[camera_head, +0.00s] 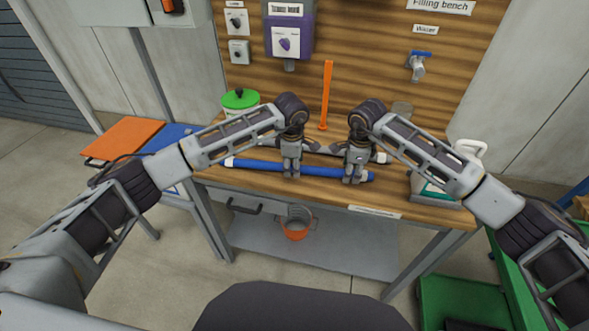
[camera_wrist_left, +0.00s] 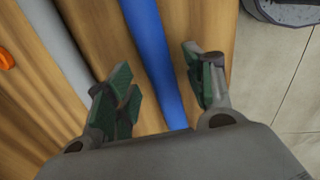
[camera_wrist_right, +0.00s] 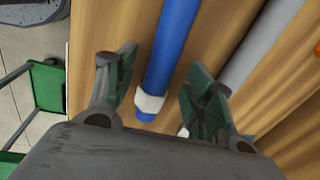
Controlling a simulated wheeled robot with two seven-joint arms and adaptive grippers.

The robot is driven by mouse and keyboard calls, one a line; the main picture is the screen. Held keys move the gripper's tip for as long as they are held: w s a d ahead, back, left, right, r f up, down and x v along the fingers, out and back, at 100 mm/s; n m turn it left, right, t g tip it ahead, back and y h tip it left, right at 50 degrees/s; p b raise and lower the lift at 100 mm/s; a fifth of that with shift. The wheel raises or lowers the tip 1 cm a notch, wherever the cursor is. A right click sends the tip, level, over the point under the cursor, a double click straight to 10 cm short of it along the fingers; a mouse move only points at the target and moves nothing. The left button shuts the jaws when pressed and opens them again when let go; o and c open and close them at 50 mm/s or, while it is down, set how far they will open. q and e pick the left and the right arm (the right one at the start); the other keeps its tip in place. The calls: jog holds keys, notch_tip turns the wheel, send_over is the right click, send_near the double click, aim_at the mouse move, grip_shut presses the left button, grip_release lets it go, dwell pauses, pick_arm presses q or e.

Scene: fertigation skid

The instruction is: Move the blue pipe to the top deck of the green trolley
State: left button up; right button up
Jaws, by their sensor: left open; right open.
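The blue pipe (camera_head: 318,171) lies along the front of the wooden bench, with a pale band near each end. My left gripper (camera_head: 291,174) is open above its middle; in the left wrist view the pipe (camera_wrist_left: 155,50) runs between the spread fingers (camera_wrist_left: 160,100). My right gripper (camera_head: 353,180) is open near its right end; in the right wrist view the pipe (camera_wrist_right: 172,45) and its white band (camera_wrist_right: 149,103) show between the fingers (camera_wrist_right: 160,85). Whether any finger touches the pipe I cannot tell. Part of a green trolley (camera_head: 508,285) shows at the lower right; its top deck is mostly hidden by my right arm.
A grey pipe (camera_wrist_left: 55,45) lies behind the blue one. On the bench stand a green-lidded tub (camera_head: 240,101), an upright orange bar (camera_head: 327,95) and a white-handled device (camera_head: 470,148) at the right.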

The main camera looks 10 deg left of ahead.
pick_arm(q)
jog(key=shift+w+f, duration=0.1)
jog(key=shift+f, duration=0.75)
pick_arm(e)
jog(key=shift+w+f, duration=0.1)
jog(key=shift+f, duration=0.7)
pick_arm(q)
grip_shut()
pick_arm(e)
grip_shut()
pick_arm(q)
jog(key=shift+r, duration=0.1)
